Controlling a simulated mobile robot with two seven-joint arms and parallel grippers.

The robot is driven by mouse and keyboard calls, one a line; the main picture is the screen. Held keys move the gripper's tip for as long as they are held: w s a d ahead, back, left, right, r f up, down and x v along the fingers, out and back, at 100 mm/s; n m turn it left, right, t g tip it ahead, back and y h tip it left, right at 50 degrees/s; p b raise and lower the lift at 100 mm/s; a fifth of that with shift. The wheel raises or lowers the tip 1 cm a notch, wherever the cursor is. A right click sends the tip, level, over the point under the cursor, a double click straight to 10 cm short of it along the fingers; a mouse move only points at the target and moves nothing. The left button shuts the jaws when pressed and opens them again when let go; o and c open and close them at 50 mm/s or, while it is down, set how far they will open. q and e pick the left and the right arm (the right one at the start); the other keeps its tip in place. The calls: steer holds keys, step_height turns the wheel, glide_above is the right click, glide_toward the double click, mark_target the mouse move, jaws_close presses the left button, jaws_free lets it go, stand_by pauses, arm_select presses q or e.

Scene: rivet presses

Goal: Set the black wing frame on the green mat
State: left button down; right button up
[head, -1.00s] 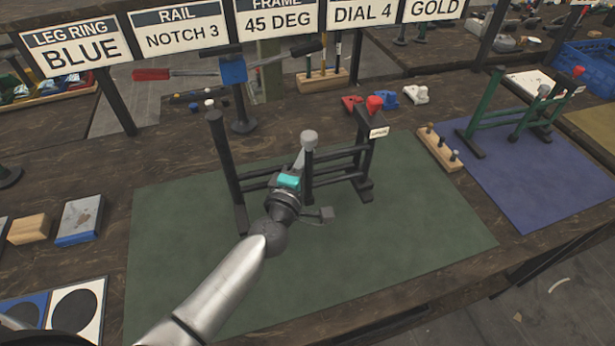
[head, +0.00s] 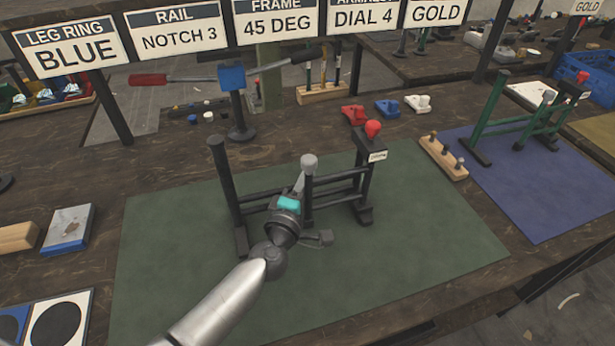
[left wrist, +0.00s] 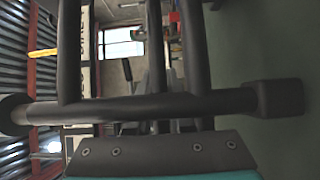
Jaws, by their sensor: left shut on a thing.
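The black wing frame (head: 262,197) stands upright over the green mat (head: 410,240), with dark posts, rails between them, a grey-topped middle post and a red knob on the right post. Its feet appear to be on the mat, but I cannot tell whether they touch or hover slightly. My left gripper (head: 297,190), with a teal band, is shut on the frame near its middle post, partly hiding the lower rails. In the left wrist view a dark post of the frame (left wrist: 160,108) runs across just beyond the gripper's grey plate. My right gripper is not in view.
A green frame (head: 485,115) stands on the blue mat (head: 535,190) at the right. A wooden peg block (head: 443,158) lies between the mats. A stand with a blue head (head: 232,78) is behind the frame. Signs (head: 177,30) hang along the back. The front of the green mat is clear.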

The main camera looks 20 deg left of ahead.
arm_select(q)
steer(key=c, duration=1.2)
jaws_free()
steer(key=shift+f, duration=0.2)
steer(key=shift+c, duration=0.2)
steer(key=o, duration=0.4)
steer(key=shift+o, duration=0.2)
steer(key=shift+r, duration=0.15)
steer(key=shift+s, duration=0.25)
steer(key=s, duration=1.1)
steer(key=shift+s+a, duration=0.2)
steer(key=shift+s, duration=0.1)
